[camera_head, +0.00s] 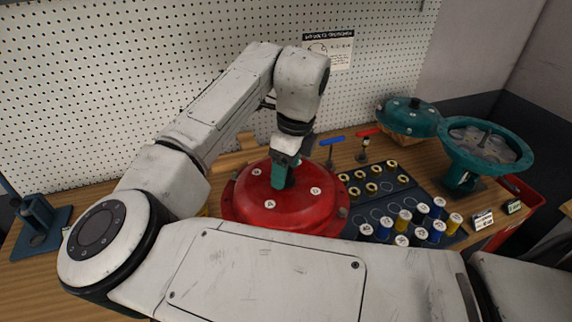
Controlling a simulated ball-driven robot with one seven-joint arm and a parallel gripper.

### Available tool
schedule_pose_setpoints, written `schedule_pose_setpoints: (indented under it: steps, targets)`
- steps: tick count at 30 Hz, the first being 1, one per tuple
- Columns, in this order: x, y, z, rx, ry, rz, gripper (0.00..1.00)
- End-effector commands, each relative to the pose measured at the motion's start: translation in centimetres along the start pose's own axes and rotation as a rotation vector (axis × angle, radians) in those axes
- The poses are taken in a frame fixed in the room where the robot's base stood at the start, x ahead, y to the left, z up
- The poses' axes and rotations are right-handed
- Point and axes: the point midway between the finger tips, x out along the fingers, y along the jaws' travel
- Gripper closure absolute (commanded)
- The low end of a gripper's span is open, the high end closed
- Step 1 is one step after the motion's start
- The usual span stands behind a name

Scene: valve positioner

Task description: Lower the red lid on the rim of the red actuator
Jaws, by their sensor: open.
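The red lid (298,205) is a domed red cover with white numbered marks, at the middle of the bench. The red actuator (327,224) is below it, with its rim showing around the lid; its front is hidden by my arm. The lid looks level and over the rim, but I cannot tell whether it touches all round. My gripper (284,172) points down over the lid's centre. It is open, with a teal piece between it and the lid top; its fingertips are hard to make out.
A teal lid (408,115) and an open teal actuator (487,150) stand at the back right. A dark tray (400,196) holds brass rings and several blue and yellow spools. Red and blue handled tools (331,142) stand behind. A dark blue stand (42,222) is at the far left.

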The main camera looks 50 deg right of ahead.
Motion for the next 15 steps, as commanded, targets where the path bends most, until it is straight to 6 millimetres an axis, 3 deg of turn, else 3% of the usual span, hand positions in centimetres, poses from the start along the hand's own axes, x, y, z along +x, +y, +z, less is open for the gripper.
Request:
schedule_pose_setpoints:
  steps: [5,15]
  targets:
    - [-1.1,-0.1,0.1,-0.001,-0.003,-0.003,0.33]
    - [-7.4,-0.1,0.1,0.0,-0.004,-0.004,0.33]
